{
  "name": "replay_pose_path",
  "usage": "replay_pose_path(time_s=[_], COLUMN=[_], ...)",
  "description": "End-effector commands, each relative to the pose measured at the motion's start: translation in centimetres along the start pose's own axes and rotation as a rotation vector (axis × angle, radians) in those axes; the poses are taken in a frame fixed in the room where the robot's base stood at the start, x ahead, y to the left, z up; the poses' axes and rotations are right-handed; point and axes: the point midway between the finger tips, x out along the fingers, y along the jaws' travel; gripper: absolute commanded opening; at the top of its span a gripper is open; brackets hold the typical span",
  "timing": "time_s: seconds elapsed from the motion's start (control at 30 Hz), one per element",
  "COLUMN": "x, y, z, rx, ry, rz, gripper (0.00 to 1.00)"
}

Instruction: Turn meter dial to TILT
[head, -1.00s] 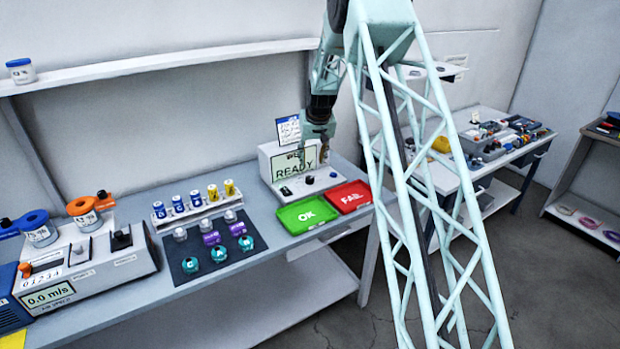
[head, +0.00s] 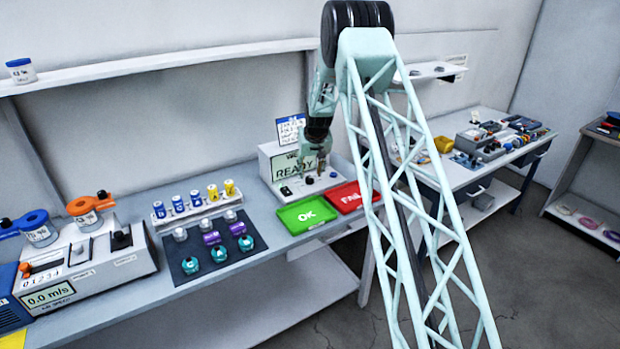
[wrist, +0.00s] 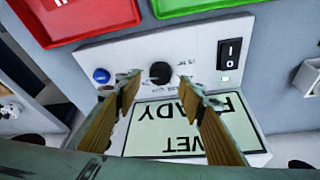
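The meter (head: 268,163) is a pale box with a READY display (wrist: 180,125) at the back of the bench. Its round black dial (wrist: 160,73) shows in the wrist view between a blue button (wrist: 101,75) and a black rocker switch (wrist: 229,52). My gripper (wrist: 163,92) is open and empty. Its two fingers point toward the front panel, one on each side of the dial, apart from it as far as I can see. The dial's small markings are too blurred to read, so its setting cannot be told.
A green OK tray (head: 308,214) and a red FAIL tray (head: 352,197) lie in front of the meter. To the left are a dark mat (head: 213,263) with several small parts and another instrument (head: 85,265). A shelf (head: 150,68) runs above.

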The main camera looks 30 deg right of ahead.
Motion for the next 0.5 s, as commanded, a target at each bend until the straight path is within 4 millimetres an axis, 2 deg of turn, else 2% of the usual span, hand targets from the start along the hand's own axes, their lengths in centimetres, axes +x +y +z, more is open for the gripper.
replay_pose_path(time_s=[0.23,0.5], x=[2.4,3.6], y=[0.0,0.0], z=[0.1,0.0], rx=[0.000,0.000], ry=[-0.001,0.000], rz=[0.000,0.000], gripper=[0.36,0.36])
